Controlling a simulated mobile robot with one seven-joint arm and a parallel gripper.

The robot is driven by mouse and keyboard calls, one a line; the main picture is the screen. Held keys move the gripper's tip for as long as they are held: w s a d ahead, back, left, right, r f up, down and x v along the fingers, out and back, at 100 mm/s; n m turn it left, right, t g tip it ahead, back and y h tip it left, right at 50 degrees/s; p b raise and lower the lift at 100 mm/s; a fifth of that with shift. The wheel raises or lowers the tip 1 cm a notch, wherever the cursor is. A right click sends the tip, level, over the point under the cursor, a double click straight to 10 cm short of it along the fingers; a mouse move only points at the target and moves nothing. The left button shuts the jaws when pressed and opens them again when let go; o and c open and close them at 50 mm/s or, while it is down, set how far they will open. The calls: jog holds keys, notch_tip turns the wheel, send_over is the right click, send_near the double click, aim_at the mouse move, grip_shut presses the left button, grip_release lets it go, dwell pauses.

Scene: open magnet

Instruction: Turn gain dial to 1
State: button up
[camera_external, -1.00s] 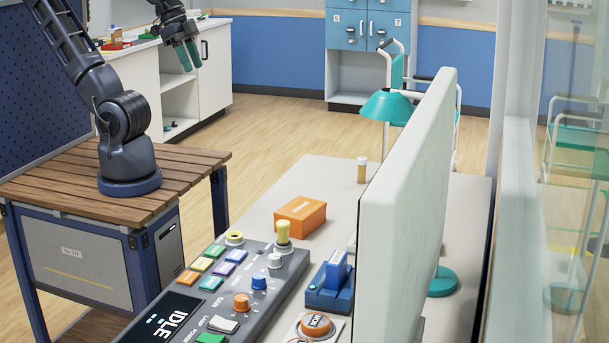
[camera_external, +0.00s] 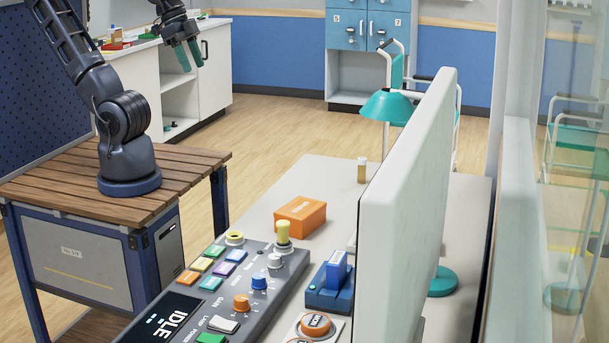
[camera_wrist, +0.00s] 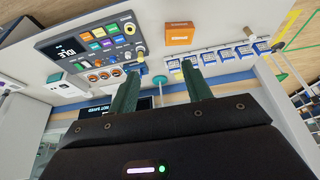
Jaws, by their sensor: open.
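The console (camera_external: 293,267) lies on the desk in the external view, with a dark display reading IDLE. The gain dial (camera_external: 241,303) is an orange knob beside the GAIN label; its exact setting is too small to read. A blue knob (camera_external: 259,283) sits just behind it. My gripper (camera_external: 192,66) is raised at the upper left, well apart from the console, open and empty. In the wrist view, my gripper (camera_wrist: 160,70) shows two separated green fingers, with the console (camera_wrist: 60,40) beyond them at the upper left.
An orange box (camera_external: 300,218), a blue device (camera_external: 330,285) and a round orange button (camera_external: 315,325) sit near the console. A large pale panel (camera_external: 408,200) stands along the desk's right side. A teal lamp (camera_external: 387,107) is behind. Floor separates my wooden-topped base from the desk.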

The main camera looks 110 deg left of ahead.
jog(key=w+d+m+g+h, duration=0.15)
jog(key=w+d+m, duration=0.4)
jog(key=w, duration=0.75)
jog(key=m+g+y, duration=0.3)
jog(key=m+y, duration=0.3)
jog(key=m, duration=0.7)
send_over(241, 298)
jog(key=d, duration=0.5)
notch_tip(241, 298, down, 29)
jog(key=shift+n, duration=0.25)
jog(key=x, duration=1)
jog(key=shift+s+a+f, duration=0.1)
jog(key=shift+a+f, duration=0.2)
jog(key=shift+a, duration=0.1)
jog(key=c, duration=1)
